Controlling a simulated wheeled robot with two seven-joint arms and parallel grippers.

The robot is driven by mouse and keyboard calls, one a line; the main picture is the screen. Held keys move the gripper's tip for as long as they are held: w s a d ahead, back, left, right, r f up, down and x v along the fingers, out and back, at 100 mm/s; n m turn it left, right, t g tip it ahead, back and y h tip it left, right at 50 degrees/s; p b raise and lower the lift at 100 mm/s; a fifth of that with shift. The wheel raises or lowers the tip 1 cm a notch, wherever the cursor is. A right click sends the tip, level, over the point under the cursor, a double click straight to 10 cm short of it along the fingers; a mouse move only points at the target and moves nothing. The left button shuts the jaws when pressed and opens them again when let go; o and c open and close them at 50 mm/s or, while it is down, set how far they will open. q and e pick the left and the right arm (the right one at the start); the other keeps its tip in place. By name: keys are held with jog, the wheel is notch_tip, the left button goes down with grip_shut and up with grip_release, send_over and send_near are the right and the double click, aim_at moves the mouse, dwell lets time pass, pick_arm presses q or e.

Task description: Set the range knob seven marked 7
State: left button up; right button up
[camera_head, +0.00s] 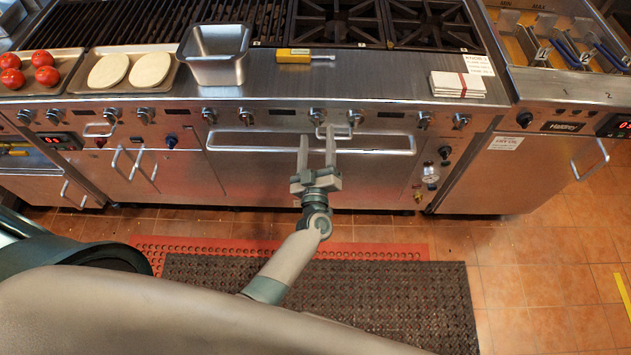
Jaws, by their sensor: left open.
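A row of silver control knobs runs along the front panel of the range. Two of them, a middle knob (317,115) and the knob to its right (355,117), are nearest my left gripper (317,138). The number marks are too small to read, so I cannot tell which knob is marked 7. My left gripper is open, its two fingers pointing at the panel. The fingertips are close below the middle knob, one on each side of it in the picture; I cannot tell whether they touch. Nothing is between the fingers. My right gripper does not show.
A long oven handle (240,148) runs behind the fingers. A fryer (560,85) stands right. A dark mat (400,300) covers the floor.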

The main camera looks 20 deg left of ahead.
pick_arm(q)
jog(key=b+v, duration=0.2)
jog(key=v, duration=1)
jog(key=shift+s+b, duration=0.2)
jog(key=shift+b, duration=0.1)
jog(key=shift+f, duration=0.1)
